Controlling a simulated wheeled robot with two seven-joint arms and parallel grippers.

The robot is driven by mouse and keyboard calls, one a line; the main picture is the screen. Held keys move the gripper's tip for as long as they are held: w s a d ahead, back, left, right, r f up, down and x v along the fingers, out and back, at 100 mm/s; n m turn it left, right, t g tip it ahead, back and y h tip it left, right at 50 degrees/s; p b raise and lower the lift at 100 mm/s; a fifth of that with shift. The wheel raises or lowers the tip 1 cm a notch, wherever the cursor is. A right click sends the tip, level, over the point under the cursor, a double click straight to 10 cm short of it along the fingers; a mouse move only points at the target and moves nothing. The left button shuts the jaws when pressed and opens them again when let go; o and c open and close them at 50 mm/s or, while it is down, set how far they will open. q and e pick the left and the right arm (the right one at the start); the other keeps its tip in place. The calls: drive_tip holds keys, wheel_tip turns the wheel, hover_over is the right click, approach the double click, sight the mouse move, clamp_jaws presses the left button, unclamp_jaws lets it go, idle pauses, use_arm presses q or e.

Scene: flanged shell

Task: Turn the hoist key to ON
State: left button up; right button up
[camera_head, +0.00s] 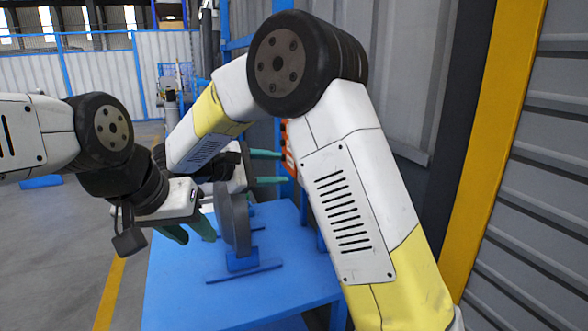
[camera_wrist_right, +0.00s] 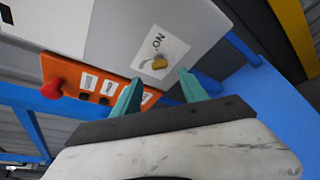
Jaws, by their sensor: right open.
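The hoist key (camera_wrist_right: 159,63) is a small yellow knob on a white plate (camera_wrist_right: 178,42) marked "ON", with a grey curved mark beside it. I cannot tell its exact turn. My right gripper (camera_wrist_right: 160,76) is open, its two green fingers apart, pointing toward the plate. In the picture the key shows between the fingertips; I see no contact. In the head view the right gripper (camera_head: 267,168) reaches toward the orange panel, and the key is hidden. My left gripper (camera_head: 188,232) has its green fingers apart, left of a grey disc.
An orange panel (camera_wrist_right: 100,86) with a red button (camera_wrist_right: 52,88) and labels sits beside the plate. The grey disc (camera_head: 236,222) stands upright in a blue stand on the blue table (camera_head: 190,285). A yellow post (camera_head: 495,140) and grey wall are at right. Open floor lies left.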

drive_tip(key=x, duration=0.6)
drive_tip(key=shift+w+d, duration=0.1)
drive_tip(key=shift+w, duration=0.05)
drive_tip(key=shift+c, duration=0.2)
clamp_jaws()
